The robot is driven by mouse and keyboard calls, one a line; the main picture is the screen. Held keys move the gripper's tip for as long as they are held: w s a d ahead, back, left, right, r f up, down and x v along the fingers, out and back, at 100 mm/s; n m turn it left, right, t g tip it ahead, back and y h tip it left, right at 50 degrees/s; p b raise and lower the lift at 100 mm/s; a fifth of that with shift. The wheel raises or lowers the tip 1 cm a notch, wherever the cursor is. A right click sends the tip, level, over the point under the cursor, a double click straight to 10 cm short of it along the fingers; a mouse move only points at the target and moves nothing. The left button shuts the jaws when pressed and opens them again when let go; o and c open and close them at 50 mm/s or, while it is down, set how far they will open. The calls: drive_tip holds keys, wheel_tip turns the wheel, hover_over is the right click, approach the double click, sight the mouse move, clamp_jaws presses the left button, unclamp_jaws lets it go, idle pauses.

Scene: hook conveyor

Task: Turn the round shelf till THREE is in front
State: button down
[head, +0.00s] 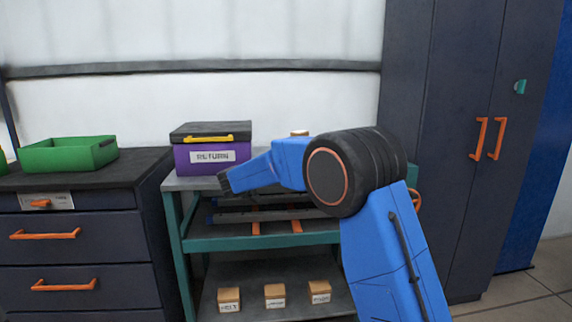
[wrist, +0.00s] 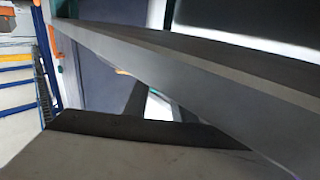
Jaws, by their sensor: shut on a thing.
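No round shelf and no THREE label can be made out in either view. My gripper (head: 224,181) is the dark end of my blue arm in the head view, at the front of the purple box's right half and above the teal cart. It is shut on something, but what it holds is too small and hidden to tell. The wrist view shows a long grey beam-like surface (wrist: 180,75) close up, slanting down to the right, and a pale grey surface (wrist: 130,155) below it.
A teal cart (head: 200,243) carries a purple box (head: 183,160) labelled RETURN. Several small labelled blocks, one of them a tan block (head: 275,291), stand on its lower shelf. A green bin (head: 65,155) sits on dark drawers at left. A tall cabinet (head: 455,120) stands at right.

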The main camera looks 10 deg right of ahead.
drive_tip(key=shift+r, duration=0.1)
drive_tip(key=c, duration=1.5)
unclamp_jaws()
drive_tip(key=v, duration=1.7)
drive_tip(key=shift+s+a, duration=0.1)
drive_tip(key=shift+a, duration=0.05)
